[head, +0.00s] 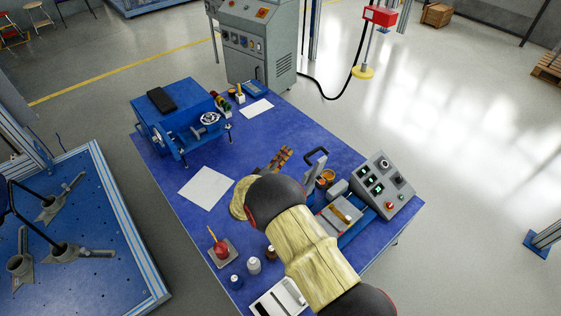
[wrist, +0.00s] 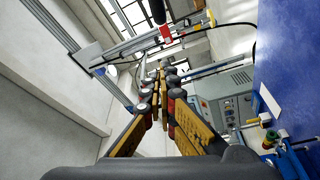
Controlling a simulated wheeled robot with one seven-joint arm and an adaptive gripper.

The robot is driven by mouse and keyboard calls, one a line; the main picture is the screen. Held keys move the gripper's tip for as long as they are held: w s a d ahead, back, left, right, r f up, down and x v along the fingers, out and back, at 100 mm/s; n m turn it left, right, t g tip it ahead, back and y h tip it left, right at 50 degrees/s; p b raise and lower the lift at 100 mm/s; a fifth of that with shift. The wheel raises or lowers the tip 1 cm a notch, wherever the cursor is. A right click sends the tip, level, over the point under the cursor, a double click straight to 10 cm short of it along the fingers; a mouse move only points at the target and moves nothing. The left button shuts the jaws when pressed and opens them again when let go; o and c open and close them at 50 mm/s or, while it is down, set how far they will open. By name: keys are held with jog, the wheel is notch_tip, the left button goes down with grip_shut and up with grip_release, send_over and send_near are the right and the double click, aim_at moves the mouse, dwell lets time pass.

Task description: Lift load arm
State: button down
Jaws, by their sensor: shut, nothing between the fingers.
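No part in these views is clearly marked as the load arm. A black lever-like handle (head: 315,162) stands up from the blue bench beside the grey control box. A red box (head: 380,15) on a pole with a yellow disc (head: 362,73) stands behind the bench. In the wrist view, an aluminium beam (wrist: 135,55) with a red part (wrist: 166,33) spans the upper picture. My gripper (wrist: 160,72) has yellow and black fingers closed together with nothing between them. In the head view my gripper (head: 287,153) shows small above the bench, partly hidden by my arm, apart from the handle.
The blue bench (head: 240,160) carries a blue machine (head: 180,115), white papers (head: 206,186), small bottles (head: 254,265) and a control box (head: 383,182). A grey cabinet (head: 255,42) stands behind. A perforated blue platform (head: 110,230) is at left. Floor at right is open.

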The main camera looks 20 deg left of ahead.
jog(key=shift+w+d+f+b, duration=0.15)
jog(key=shift+w+d+b, duration=0.15)
jog(key=shift+d, duration=0.4)
jog(key=shift+w+d+f+b, duration=0.2)
jog(key=shift+w+d, duration=0.15)
jog(key=shift+d, duration=0.3)
jog(key=shift+w+d+f+b, duration=0.2)
jog(key=shift+w+d, duration=0.1)
jog(key=shift+d, duration=0.4)
jog(key=d+b, duration=0.1)
jog(key=s+d+m+b, duration=0.1)
jog(key=s+d+m, duration=0.1)
jog(key=d, duration=0.1)
jog(key=shift+s+d+b, duration=0.1)
jog(key=shift+s+b, duration=0.15)
jog(key=shift+b, duration=0.15)
jog(key=shift+r, duration=0.1)
